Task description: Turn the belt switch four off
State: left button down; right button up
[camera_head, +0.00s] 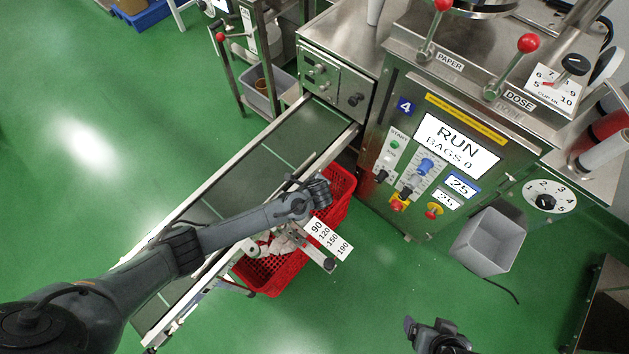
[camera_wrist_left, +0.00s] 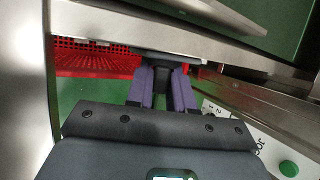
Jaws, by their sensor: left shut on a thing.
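The machine with the blue number 4 sign (camera_head: 405,106) stands right of centre in the head view. My left gripper (camera_head: 320,190) is at the machine-side rail of the conveyor, above the red crate. In the left wrist view its two purple fingers (camera_wrist_left: 163,90) are shut on a small dark knob (camera_wrist_left: 165,58) under the metal rail. I cannot read a label on this knob or see which way it is turned. My right gripper (camera_head: 437,335) is at the bottom edge of the head view, away from the machine; its jaw opening is unclear.
The conveyor belt (camera_head: 240,175) runs diagonally left of the machine. A red crate (camera_head: 345,208) stands beside it, with a scale plate (camera_head: 328,239) above. The machine's panel has a RUN screen (camera_head: 457,145) and several knobs. A grey bin (camera_head: 488,243) is at right. Green floor lies open in front.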

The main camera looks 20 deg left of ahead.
pick_arm(q)
jog(key=shift+s+f+t, duration=0.1)
jog(key=shift+s+t, duration=0.05)
jog(key=shift+t, duration=0.95)
jog(key=c, duration=1.1)
grip_release()
jog(key=shift+s, duration=0.1)
jog(key=shift+s+r+p, duration=0.15)
jog(key=shift+r+p, duration=0.2)
jog(key=shift+p, duration=0.05)
jog(key=shift+p+v, duration=1.65)
jog(key=shift+v, duration=3.35)
